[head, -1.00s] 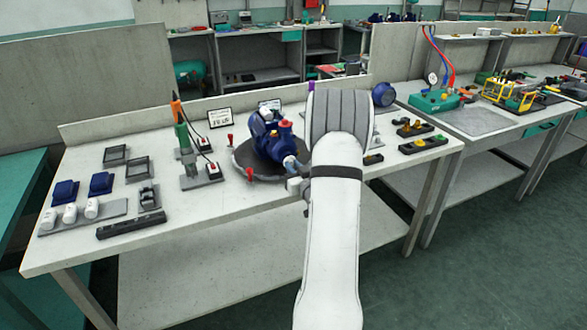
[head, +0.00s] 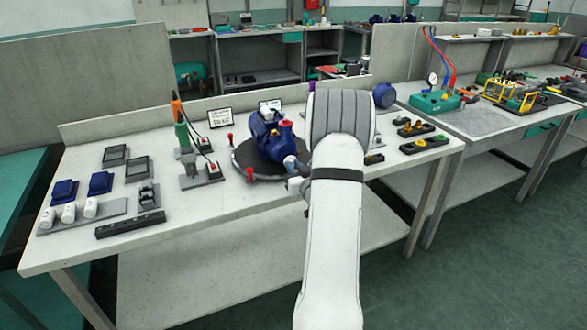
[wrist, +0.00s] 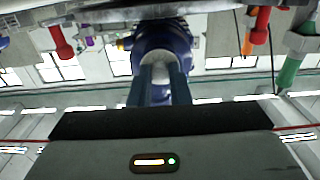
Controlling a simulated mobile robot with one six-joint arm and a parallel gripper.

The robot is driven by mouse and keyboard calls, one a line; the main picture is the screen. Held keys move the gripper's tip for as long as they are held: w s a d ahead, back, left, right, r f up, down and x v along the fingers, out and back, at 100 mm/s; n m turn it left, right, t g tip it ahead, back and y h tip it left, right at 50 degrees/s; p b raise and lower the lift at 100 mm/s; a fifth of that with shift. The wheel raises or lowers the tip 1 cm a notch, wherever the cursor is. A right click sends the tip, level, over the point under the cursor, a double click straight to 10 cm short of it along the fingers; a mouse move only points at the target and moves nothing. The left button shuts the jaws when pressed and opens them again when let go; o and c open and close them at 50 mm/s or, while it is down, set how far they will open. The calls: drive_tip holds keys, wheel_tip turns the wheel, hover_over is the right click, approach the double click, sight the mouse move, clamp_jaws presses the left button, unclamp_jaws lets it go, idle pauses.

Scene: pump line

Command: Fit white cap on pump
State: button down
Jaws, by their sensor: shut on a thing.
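The blue pump (head: 264,143) stands on a dark round turntable (head: 245,160) in the middle of the bench. A white cap (head: 290,162) shows at the pump's near lower side. In the wrist view, my gripper (wrist: 163,80) is shut on the white cap (wrist: 160,74), its two fingers on either side of it. The cap is in front of the round blue port of the pump (wrist: 165,36). I cannot tell whether the cap is seated or only close to the port. My forearm hides the bench just right of the pump in the head view.
Several white caps (head: 69,214) stand on a grey tray (head: 110,209) at the left. Black trays (head: 424,144) lie at the right.

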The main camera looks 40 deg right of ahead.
drive_tip(key=shift+b+x, duration=0.75)
drive_tip(key=shift+b, duration=0.05)
idle(0.9)
drive_tip(key=c, duration=1.3)
unclamp_jaws()
drive_tip(key=shift+s, duration=0.15)
drive_tip(key=b+v, duration=0.2)
drive_tip(key=v, duration=0.3)
drive_tip(key=shift+s+a, duration=0.1)
drive_tip(key=shift+s, duration=0.3)
drive_tip(key=v, duration=0.8)
drive_tip(key=shift+f+b, duration=0.1)
drive_tip(key=shift+b, duration=0.25)
